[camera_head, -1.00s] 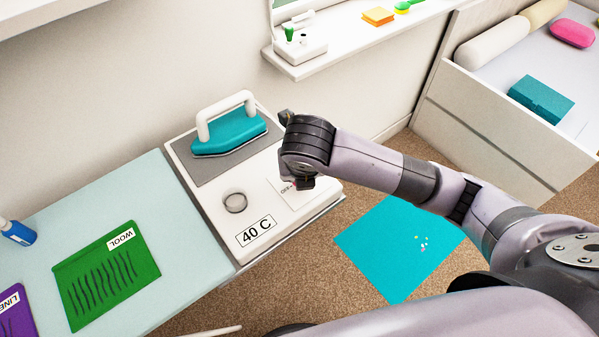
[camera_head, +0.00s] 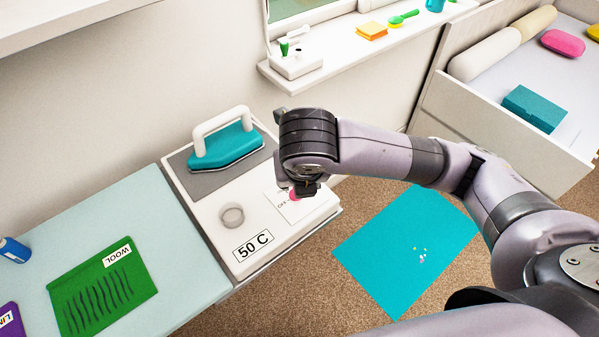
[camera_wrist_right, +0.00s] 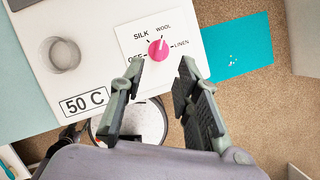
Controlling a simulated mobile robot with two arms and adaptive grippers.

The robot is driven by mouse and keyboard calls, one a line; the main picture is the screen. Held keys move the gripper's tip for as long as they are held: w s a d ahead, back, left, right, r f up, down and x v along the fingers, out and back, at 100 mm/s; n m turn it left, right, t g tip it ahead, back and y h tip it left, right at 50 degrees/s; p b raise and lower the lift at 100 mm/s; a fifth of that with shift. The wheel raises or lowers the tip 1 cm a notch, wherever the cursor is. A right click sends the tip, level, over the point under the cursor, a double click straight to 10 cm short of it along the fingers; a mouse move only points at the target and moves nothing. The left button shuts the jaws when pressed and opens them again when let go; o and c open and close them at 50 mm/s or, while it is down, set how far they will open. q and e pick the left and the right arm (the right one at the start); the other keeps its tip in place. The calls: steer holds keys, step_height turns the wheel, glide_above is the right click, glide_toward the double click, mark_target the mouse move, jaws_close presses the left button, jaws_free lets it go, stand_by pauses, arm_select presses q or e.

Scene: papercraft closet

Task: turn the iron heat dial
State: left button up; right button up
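The pink heat dial (camera_wrist_right: 158,49) sits on a white card marked OFF, SILK, WOOL and LINEN. Its white mark points up, slightly right, toward WOOL. In the head view the dial (camera_head: 294,195) is mostly hidden by my right gripper (camera_head: 303,188). The display label (camera_head: 253,245) reads 50 C. My right gripper's fingers (camera_wrist_right: 161,66) are open and apart, just below the dial in the wrist view, with nothing between them. The teal iron (camera_head: 227,146) with a white handle rests on the grey pad of the white station (camera_head: 205,205).
A pale table (camera_head: 150,215) left of the station carries a green WOOL cloth (camera_head: 103,287) and a blue bottle (camera_head: 14,250). A teal sheet (camera_head: 400,245) lies on the carpet. A shelf (camera_head: 345,55) and a drawer unit (camera_head: 480,125) stand behind.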

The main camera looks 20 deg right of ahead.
steer(key=shift+v, duration=2.65)
steer(key=shift+s, duration=0.1)
